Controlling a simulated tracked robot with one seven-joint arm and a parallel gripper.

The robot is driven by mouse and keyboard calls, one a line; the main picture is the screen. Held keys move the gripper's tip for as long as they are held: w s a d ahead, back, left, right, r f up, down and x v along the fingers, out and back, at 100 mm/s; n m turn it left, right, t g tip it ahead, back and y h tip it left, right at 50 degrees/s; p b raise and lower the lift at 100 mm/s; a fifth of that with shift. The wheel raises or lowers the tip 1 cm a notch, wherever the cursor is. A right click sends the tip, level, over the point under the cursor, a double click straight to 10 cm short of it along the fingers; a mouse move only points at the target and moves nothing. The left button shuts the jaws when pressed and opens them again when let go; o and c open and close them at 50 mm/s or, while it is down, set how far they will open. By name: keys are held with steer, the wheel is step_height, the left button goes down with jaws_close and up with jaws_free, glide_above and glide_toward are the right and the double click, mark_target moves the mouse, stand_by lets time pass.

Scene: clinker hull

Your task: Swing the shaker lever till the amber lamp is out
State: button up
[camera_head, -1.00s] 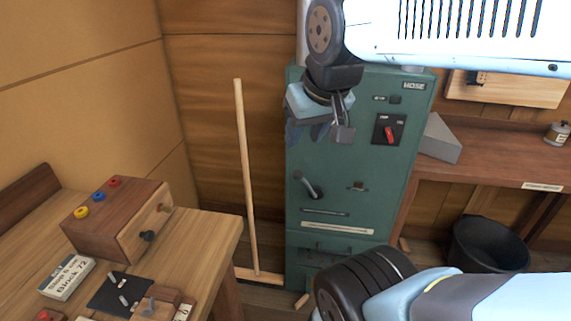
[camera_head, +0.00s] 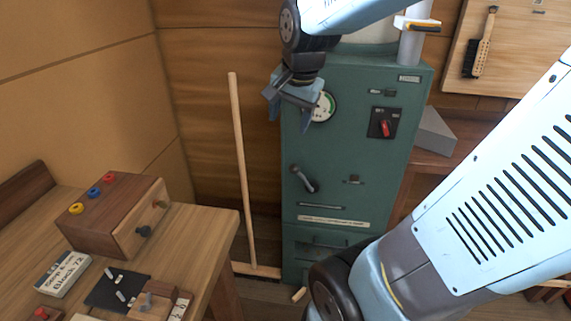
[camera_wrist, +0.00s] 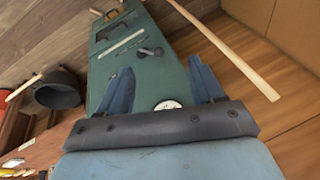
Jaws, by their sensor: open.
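The green cabinet (camera_head: 350,150) stands against the wooden wall in the head view. A dark crank-like lever (camera_head: 304,179), likely the shaker lever, sits low on the left of its front, its arm slanting. It also shows in the wrist view (camera_wrist: 152,51), beyond my fingers. My gripper (camera_head: 288,118) is open and empty at the cabinet's upper left, above the lever and apart from it. In the wrist view my gripper's fingers (camera_wrist: 161,70) are spread with nothing between them. I cannot make out a lit amber lamp; a small dark fitting (camera_head: 376,92) is near the cabinet's top.
A round gauge (camera_head: 326,106) and a red switch (camera_head: 384,128) are on the cabinet. A pale wooden pole (camera_head: 241,165) stands left of it. A workbench (camera_head: 195,240) with a wooden box (camera_head: 115,212) is at left. A black bucket (camera_wrist: 58,90) shows in the wrist view.

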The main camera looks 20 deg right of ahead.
steer(key=w+d+f+m+g, duration=0.1)
steer(key=w+d+f+m, duration=0.3)
steer(key=w+f+m, duration=0.3)
steer(key=m+g+h, duration=0.2)
steer(key=m, duration=0.8)
glide_toward(295, 166)
steer(key=x, duration=1.2)
steer(key=shift+w+r, duration=0.1)
steer(key=shift+c, duration=0.4)
